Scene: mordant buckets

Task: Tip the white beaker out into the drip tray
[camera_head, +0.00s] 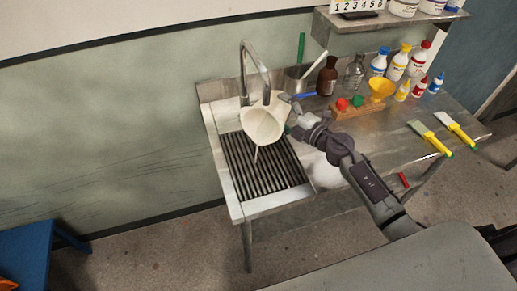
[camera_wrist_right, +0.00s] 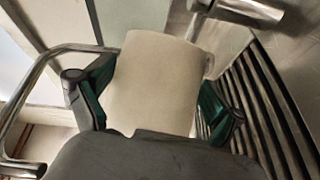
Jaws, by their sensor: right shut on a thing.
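The white beaker (camera_head: 262,127) is tipped in the head view, with its open mouth facing down toward the slatted drip tray (camera_head: 234,194). A thin pale streak (camera_head: 256,155) hangs from its lower rim over the dark slats and looks like liquid pouring. My right gripper (camera_head: 287,109) is shut on the beaker from the right and holds it above the tray's back part. In the right wrist view, the beaker (camera_wrist_right: 152,80) sits between the two green-padded fingers of the gripper (camera_wrist_right: 155,98), and slats show at right. The beaker's inside is too small to read. My left gripper is out of view.
A metal tap (camera_head: 257,65) arches close behind the beaker. A brown bottle (camera_head: 327,76), a yellow funnel (camera_head: 381,88) and several capped bottles stand along the bench's back right. The tray's front is clear.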

